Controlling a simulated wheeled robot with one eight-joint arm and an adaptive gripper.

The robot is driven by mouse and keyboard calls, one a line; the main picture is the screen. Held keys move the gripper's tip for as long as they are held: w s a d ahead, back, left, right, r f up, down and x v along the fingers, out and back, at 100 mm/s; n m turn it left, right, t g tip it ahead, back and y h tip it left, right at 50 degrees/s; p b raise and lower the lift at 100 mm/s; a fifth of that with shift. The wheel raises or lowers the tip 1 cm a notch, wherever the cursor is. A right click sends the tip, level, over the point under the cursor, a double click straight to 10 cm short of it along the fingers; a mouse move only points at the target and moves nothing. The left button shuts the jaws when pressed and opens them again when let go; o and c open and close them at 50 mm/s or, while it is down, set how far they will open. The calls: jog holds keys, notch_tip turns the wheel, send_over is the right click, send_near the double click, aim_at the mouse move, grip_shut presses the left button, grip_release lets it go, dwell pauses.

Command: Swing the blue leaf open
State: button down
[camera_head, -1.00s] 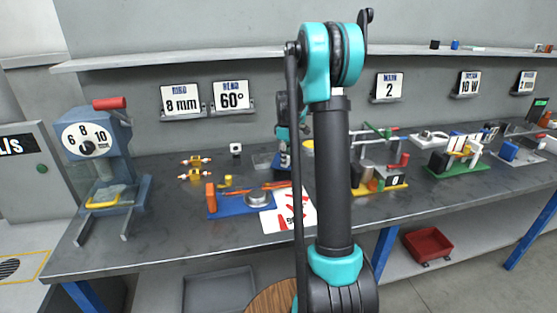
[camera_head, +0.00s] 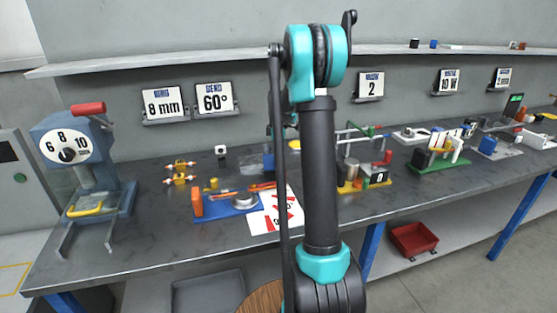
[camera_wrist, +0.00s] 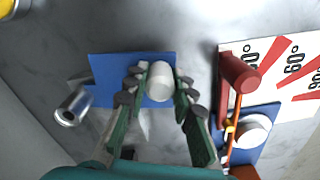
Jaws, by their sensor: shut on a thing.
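The blue leaf (camera_wrist: 112,72) is a flat blue plate in the wrist view, with a white cylindrical knob (camera_wrist: 160,82) at its right part. My gripper (camera_wrist: 160,88) has its fingers on both sides of this knob and is shut on it. In the head view a small blue patch (camera_head: 269,158), which looks like the leaf, shows behind my arm. My arm hides most of the gripper and the area around the leaf there. A silver cylinder (camera_wrist: 73,107) lies beside the leaf's lower left corner.
A blue base with a red post (camera_wrist: 238,72) and a white angle sheet (camera_wrist: 295,75) lie right of the gripper. A dial machine (camera_head: 85,165) stands at the left bench end. Fixtures on yellow (camera_head: 365,186) and green (camera_head: 440,163) bases stand to the right. A shelf (camera_head: 200,58) runs above.

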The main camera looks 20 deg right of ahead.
jog(key=c, duration=1.3)
grip_release()
jog(key=shift+o, duration=0.2)
notch_tip(320, 180, up, 12)
